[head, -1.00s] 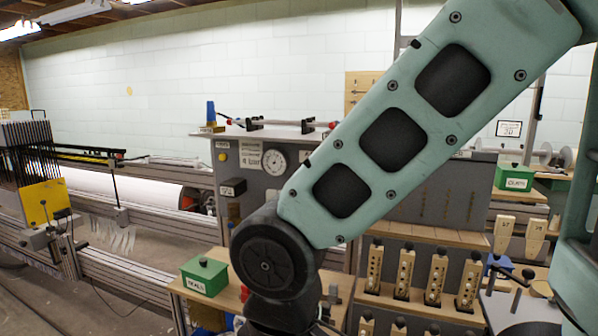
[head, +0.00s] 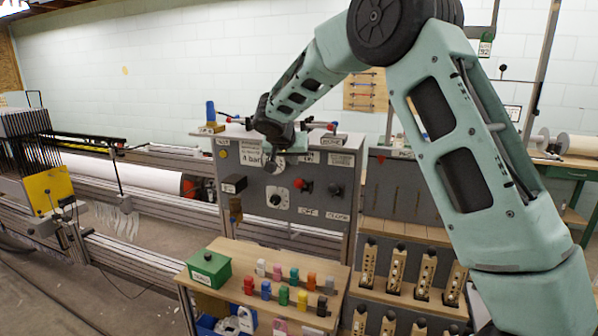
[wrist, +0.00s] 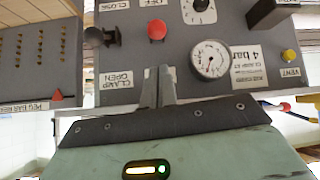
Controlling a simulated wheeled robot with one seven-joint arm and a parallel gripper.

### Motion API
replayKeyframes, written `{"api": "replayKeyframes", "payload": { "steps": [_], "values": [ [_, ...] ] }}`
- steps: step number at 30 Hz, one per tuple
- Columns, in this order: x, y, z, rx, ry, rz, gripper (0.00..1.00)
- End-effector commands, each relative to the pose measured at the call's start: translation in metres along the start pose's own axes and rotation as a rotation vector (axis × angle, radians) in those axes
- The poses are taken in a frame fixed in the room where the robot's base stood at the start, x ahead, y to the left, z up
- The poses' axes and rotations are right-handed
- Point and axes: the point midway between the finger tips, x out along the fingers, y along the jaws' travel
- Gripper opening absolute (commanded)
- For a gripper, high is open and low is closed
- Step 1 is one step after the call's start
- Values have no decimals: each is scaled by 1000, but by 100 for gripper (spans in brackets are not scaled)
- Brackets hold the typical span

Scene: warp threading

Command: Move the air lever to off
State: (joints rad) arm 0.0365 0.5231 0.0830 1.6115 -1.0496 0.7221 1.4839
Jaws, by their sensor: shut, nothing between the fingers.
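The air lever appears to be the red-knobbed lever (head: 297,184) on the grey control panel (head: 255,213). It sticks out between an upper label, partly covered by my gripper, and the OFF label (head: 308,211) below. In the wrist view, which is upside down, the red knob (wrist: 157,29) lies just beyond my fingertips, apart from them, with the OFF label at the top edge. My gripper (wrist: 158,75) is shut and empty, close to the panel above the knob. The lever's exact tilt is hard to tell.
A black-knobbed clamp lever (head: 334,190) stands right of the red one. A pressure gauge (wrist: 210,59), a dial (head: 276,199) and a protruding black box (head: 233,184) are nearby. Below, a wooden table (head: 224,291) holds a green box (head: 209,267) and several coloured pieces.

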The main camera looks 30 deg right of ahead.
Motion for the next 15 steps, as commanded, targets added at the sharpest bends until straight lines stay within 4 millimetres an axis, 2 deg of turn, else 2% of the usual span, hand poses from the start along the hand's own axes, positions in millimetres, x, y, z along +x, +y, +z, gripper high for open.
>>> {"api": "replayKeyframes", "payload": {
  "steps": [4,8,15],
  "values": [
    [1,0,0,-1,-1,-1,0],
    [10,0,0,-4,-2,1,0],
    [50,0,-1,-4,-5,1,0]
  ]
}}
